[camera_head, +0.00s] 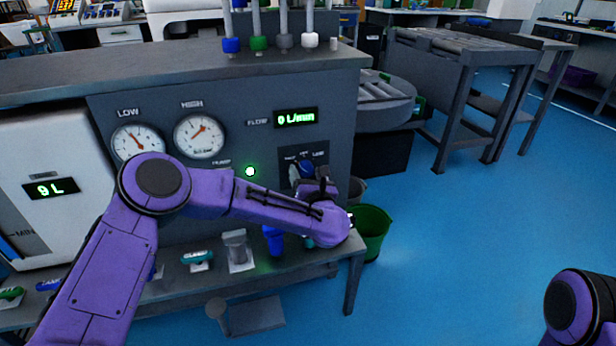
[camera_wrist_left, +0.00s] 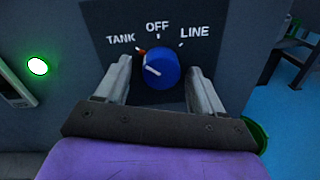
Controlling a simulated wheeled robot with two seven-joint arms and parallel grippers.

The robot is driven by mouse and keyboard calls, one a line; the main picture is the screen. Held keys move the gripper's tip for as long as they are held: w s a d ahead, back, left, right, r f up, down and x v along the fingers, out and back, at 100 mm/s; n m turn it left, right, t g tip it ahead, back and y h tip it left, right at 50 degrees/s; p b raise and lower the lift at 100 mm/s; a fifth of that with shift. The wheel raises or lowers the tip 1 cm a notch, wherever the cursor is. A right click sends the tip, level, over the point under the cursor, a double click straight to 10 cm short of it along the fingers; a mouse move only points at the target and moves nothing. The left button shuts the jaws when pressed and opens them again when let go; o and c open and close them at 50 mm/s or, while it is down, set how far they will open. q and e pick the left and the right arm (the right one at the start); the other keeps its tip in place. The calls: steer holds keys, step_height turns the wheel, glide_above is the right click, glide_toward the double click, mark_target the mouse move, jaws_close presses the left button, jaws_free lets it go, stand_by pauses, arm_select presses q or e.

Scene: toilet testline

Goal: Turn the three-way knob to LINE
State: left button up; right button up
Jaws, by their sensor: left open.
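The blue three-way knob (camera_wrist_left: 161,70) sits on a dark plate (camera_wrist_left: 102,20) marked TANK, OFF and LINE in the left wrist view. A small red mark at its upper left lies toward TANK, and a white line shows on its face. My left gripper (camera_wrist_left: 160,64) is open, with one finger on each side of the knob. In the head view the knob (camera_head: 306,168) is partly hidden by my left gripper (camera_head: 311,179). My right gripper is out of view.
The grey panel carries two gauges, LOW (camera_head: 137,141) and HIGH (camera_head: 199,137), a lit green button (camera_head: 250,171) and a flow display (camera_head: 296,118) reading 0 L/min. A green bucket (camera_head: 372,232) stands beside the bench. The blue floor at right is clear.

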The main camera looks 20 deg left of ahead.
arm_select(q)
steer(key=shift+c, duration=0.3)
steer(key=c, duration=1)
